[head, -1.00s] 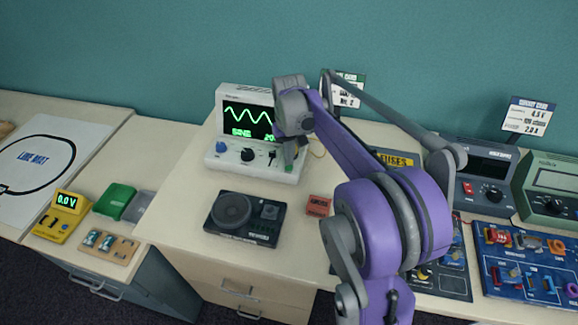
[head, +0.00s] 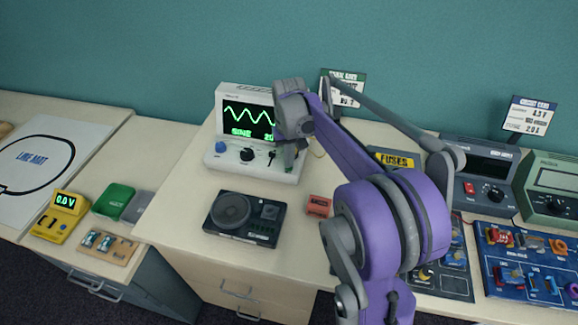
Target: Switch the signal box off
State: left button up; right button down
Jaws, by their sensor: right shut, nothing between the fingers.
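The signal box (head: 227,167) is a white unit on the middle table. Its screen (head: 247,119) is lit and shows a green wave and text. Its front panel has a blue knob (head: 221,147), a black knob (head: 247,155) and a small black lever (head: 272,155). My right gripper (head: 288,160) is shut and empty at the right end of this panel. My left gripper is not in view.
A black speaker board (head: 243,218) and a small red block (head: 319,205) lie in front of the box. A card (head: 345,88) stands behind my arm. Power units (head: 490,178) and circuit boards (head: 524,262) fill the right side. A yellow meter (head: 61,215) is at left.

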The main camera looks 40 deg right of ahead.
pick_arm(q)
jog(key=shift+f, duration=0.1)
pick_arm(e)
jog(key=shift+f, duration=0.1)
jog(key=shift+r+p, duration=1.35)
jog(key=shift+r, duration=1.3)
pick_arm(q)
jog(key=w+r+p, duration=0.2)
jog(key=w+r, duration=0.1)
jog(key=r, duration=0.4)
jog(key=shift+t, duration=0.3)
pick_arm(e)
notch_tip(320, 180, up, 5)
jog(key=shift+f, duration=0.1)
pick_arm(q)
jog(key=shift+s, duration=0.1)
